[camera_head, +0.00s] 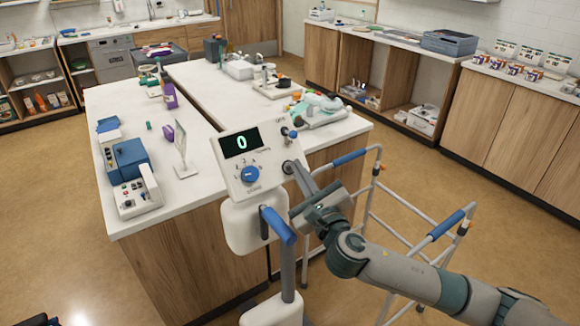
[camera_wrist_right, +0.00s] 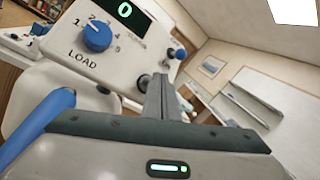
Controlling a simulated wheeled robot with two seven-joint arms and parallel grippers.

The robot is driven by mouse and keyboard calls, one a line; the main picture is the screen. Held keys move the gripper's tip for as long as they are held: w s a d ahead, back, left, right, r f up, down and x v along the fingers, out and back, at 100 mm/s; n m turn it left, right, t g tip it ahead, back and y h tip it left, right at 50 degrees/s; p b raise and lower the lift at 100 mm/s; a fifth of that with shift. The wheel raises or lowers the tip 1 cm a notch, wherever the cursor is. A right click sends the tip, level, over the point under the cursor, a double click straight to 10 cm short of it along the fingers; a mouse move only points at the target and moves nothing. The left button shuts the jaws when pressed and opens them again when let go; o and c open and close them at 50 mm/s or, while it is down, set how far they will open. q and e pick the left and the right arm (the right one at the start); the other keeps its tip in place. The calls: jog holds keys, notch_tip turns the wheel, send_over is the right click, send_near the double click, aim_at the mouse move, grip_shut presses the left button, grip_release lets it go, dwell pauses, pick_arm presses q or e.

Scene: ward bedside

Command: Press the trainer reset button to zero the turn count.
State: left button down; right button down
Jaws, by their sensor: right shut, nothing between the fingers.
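The trainer (camera_head: 231,175) has a white tilted panel with a dark display (camera_head: 241,143) that reads 0. The panel also shows in the wrist view (camera_wrist_right: 112,70), where the display (camera_wrist_right: 124,10) reads 0 too. A blue load dial (camera_head: 250,174) sits below the display. My right gripper (camera_head: 294,168) is shut and empty, its fingertips at the panel's lower right edge. A dark round part (camera_wrist_right: 143,80) is right beside the fingertips in the wrist view; whether they touch it is unclear. I cannot make out a labelled reset button. My left gripper is not in view.
A blue-tipped knob (camera_head: 293,134) is at the panel's upper right. A blue handle (camera_head: 277,225) sticks out below the panel. A walker frame (camera_head: 372,200) stands to the right, close to my right arm. A white counter (camera_head: 200,112) with several items lies behind.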

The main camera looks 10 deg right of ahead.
jog(key=s+r+p, duration=0.1)
jog(key=s+p, duration=0.1)
jog(key=s+d+r+p, duration=0.1)
jog(key=r+p, duration=0.1)
jog(key=shift+s+d, duration=0.2)
jog(key=shift+s, duration=0.15)
dwell(0.7)
